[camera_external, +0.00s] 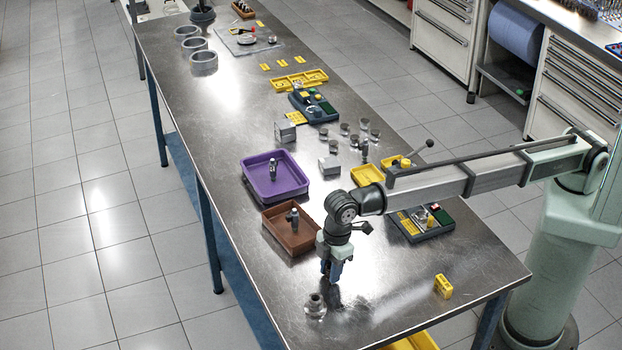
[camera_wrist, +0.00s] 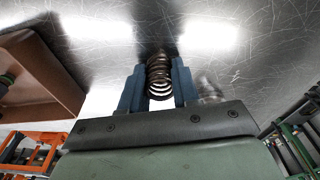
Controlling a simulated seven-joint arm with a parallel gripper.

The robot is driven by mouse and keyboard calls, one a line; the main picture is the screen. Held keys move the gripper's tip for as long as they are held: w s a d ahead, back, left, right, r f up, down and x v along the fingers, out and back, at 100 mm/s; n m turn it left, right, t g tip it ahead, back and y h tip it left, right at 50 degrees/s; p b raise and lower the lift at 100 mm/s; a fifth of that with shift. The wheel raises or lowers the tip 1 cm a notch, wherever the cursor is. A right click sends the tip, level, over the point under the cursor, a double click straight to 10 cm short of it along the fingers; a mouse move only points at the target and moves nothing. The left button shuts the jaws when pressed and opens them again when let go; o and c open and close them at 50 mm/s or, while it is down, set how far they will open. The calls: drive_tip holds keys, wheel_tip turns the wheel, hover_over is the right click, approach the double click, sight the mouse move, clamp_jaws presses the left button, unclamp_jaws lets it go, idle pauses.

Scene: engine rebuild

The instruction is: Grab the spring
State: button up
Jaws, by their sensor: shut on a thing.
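The spring (camera_wrist: 160,78) is a metal coil between the two blue fingers of my gripper (camera_wrist: 158,85) in the wrist view. The fingers press on its left and right sides. In the external view my gripper (camera_external: 332,270) points down over the near part of the metal table. The spring is hidden there by the fingers. I cannot tell from these views whether the spring touches the table.
A round metal part (camera_external: 315,306) stands close in front of my gripper. A brown tray (camera_external: 278,243) and a purple tray (camera_external: 252,178) lie behind it to the left. A yellow block (camera_external: 443,286) sits to the right. The table between is clear.

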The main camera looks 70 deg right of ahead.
drive_tip(key=c, duration=0.5)
drive_tip(key=shift+o, duration=0.2)
